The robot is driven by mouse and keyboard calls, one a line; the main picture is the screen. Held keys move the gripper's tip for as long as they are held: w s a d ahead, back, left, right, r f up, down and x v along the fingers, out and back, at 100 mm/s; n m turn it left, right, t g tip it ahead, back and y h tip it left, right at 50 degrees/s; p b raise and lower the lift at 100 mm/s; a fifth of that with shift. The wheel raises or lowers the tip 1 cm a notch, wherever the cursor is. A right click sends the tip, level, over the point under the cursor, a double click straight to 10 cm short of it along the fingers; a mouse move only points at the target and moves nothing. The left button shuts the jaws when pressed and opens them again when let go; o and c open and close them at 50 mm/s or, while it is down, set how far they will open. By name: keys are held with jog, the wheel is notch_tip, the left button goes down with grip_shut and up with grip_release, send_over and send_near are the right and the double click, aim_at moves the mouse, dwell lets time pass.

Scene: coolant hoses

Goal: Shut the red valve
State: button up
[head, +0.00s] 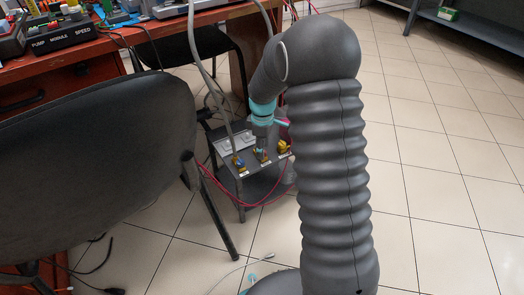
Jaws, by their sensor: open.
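A small dark stand (236,183) on the floor carries several small brass fittings with coloured parts in a row along its top. The left fitting (239,165) shows blue. The middle fitting (263,156) shows a small reddish part, but it is too small to tell whether this is the red valve. The right fitting (284,146) looks yellow and is partly hidden by my arm. My gripper (262,146) points down just above the middle fitting and is open. Its fingertips are too small to show whether they touch the fitting. A pink-red piece (282,123) shows beside my wrist.
A black chair (100,160) stands close on the left, its leg near the stand. A wooden desk (60,70) with equipment is behind. A grey hose (213,95) and a red hose (250,205) run at the stand.

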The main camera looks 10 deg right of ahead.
jog(key=shift+f, duration=0.5)
grip_shut()
